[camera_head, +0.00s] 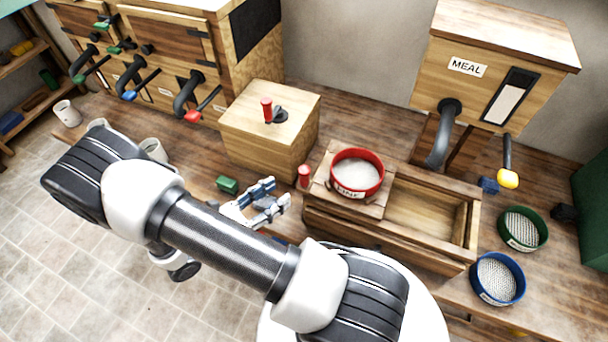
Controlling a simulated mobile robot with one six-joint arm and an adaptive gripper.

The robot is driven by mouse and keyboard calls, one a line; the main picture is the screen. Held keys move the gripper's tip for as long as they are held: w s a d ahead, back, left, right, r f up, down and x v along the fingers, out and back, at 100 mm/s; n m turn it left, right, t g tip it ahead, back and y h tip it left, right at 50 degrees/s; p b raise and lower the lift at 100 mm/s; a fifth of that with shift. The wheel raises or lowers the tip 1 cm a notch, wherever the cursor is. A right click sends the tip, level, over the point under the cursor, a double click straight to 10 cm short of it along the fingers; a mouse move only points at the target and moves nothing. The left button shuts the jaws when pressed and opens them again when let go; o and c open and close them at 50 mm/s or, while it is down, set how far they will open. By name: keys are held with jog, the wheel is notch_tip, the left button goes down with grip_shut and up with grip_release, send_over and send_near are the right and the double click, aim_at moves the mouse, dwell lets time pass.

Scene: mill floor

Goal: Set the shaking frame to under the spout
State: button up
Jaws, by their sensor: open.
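The shaking frame (374,211) appears to be the small wooden platform at the left end of a long open wooden trough (433,252). A red-rimmed sieve (357,177) with pale meal in it and a label reading "FINE" sits on it. A red knob (304,176) stands at its left side. The black spout (443,140) of the MEAL hopper (490,75) hangs behind the trough, to the right of the platform. My gripper (280,197) is open and empty, left of the red knob and apart from it. My arm crosses in front.
A wooden box (270,130) with a red crank knob stands behind my gripper. A green block (228,185) lies left of it. A green sieve (522,229) and a blue sieve (498,278) lie right of the trough. A cabinet (195,30) with several spouts stands back left.

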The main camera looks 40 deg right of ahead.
aim_at(301, 178)
jog(key=d, duration=0.6)
jog(key=s+d+b, duration=0.1)
jog(key=d, duration=0.3)
grip_shut()
dwell(0.4)
